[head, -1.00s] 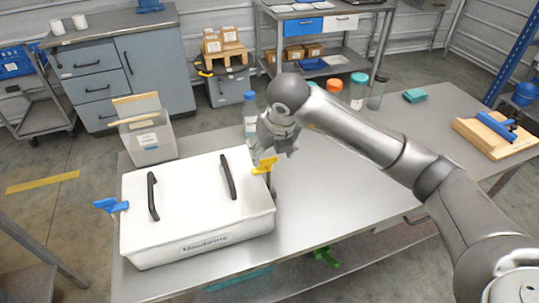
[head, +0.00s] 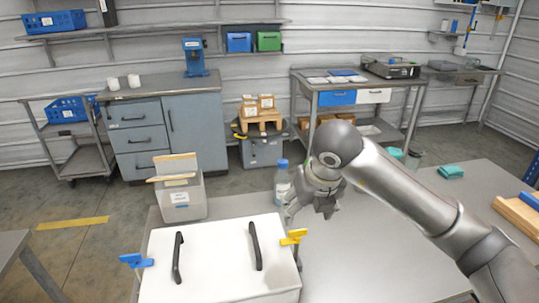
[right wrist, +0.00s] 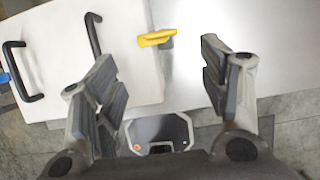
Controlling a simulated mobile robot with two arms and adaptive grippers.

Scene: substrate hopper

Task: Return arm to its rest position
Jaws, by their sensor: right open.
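My right arm (head: 415,195) reaches in from the right in the head view. Its gripper (head: 308,208) is open and empty, above the table beside the right edge of the white lidded box (head: 215,250). In the right wrist view the open fingers (right wrist: 160,62) are spread wide with nothing between their pads. The yellow latch (head: 293,237) is on the box's right side, just below and left of the gripper and apart from it. The yellow latch also shows in the right wrist view (right wrist: 156,38). My left gripper is not in view.
A clear bottle with a blue cap (head: 282,182) stands close behind the gripper. A bin with boards (head: 182,195) is behind the box. A blue latch (head: 136,261) is at its left. A teal block (head: 451,172) lies at the right. The table (head: 360,270) is bare right of the box.

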